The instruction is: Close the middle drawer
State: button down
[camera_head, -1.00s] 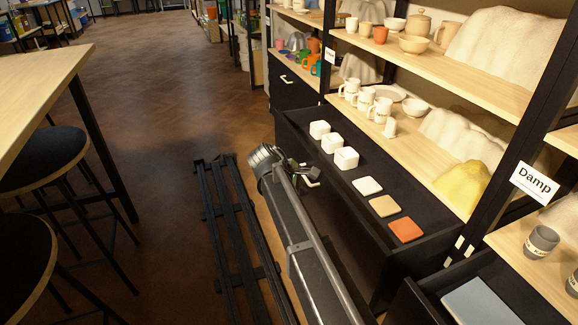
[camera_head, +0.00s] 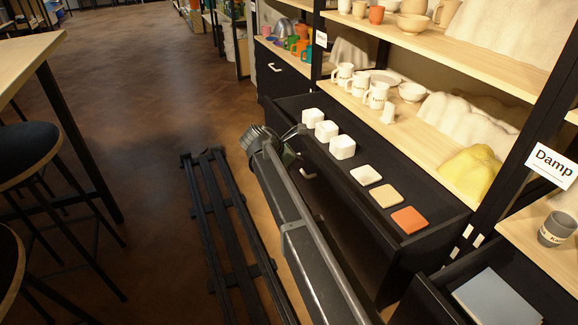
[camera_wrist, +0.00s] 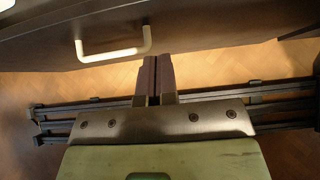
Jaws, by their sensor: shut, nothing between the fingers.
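The middle drawer (camera_head: 350,222) is black and stands open below the shelf in the head view. Several white cubes and flat tiles lie in it. In the wrist view the drawer front (camera_wrist: 215,22) fills the top, with the handle (camera_wrist: 115,52) just left of my fingers. My gripper (camera_wrist: 154,60) is shut and empty, its tips at the lower edge of the drawer front. I cannot tell whether they touch it. In the head view my arm hides most of the gripper.
A nearer drawer (camera_head: 430,300) holding a flat blue-grey thing (camera_head: 495,298) is also open. The far drawer (camera_head: 278,85) is shut. Shelves with pottery (camera_head: 377,95) rise behind. Stools (camera_head: 25,150) and a table (camera_head: 25,55) stand left, with bare floor (camera_head: 150,100) between.

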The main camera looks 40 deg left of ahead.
aim_at(321, 166)
jog(key=shift+w+d+f+b, duration=0.15)
jog(key=shift+w+d+f, duration=0.25)
jog(key=shift+w, duration=0.55)
jog(key=shift+w+d+f+b, duration=0.2)
jog(key=shift+w+d+f, duration=0.2)
jog(key=shift+w, duration=0.6)
jog(key=shift+w+d+f+b, duration=0.15)
jog(key=shift+w+d+f, duration=0.25)
jog(key=shift+w, duration=0.55)
jog(key=shift+d+r, duration=0.1)
jog(key=shift+w+d, duration=0.1)
